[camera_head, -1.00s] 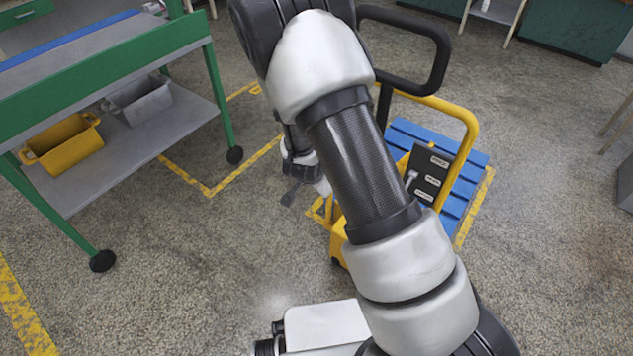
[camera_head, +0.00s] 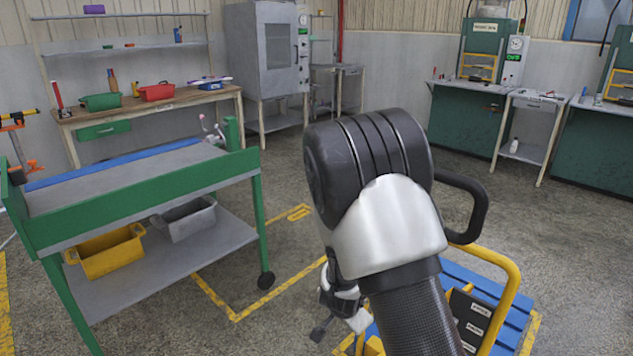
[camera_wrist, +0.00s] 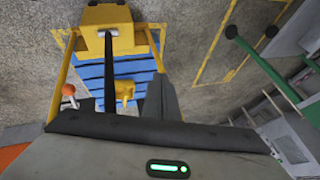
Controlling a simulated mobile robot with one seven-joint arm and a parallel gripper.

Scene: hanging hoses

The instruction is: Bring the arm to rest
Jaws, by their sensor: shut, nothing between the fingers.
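My arm (camera_head: 385,230) rises in front of the head camera, with its dark elbow up and a carbon-look link running down to the bottom edge. My gripper (camera_head: 321,329) shows small and dark behind the arm, low over the floor beside the yellow and blue cart. It is shut and empty. Part of it is hidden by my own arm. The wrist view looks toward the cart's blue slatted deck (camera_wrist: 85,80).
A yellow-framed cart (camera_head: 512,285) stands close on the right. A green trolley (camera_head: 150,205) with a yellow bin (camera_head: 108,252) and a grey bin (camera_head: 188,218) stands on the left. A workbench (camera_head: 150,105) and green machines (camera_head: 470,130) are behind. Floor between trolley and cart is open.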

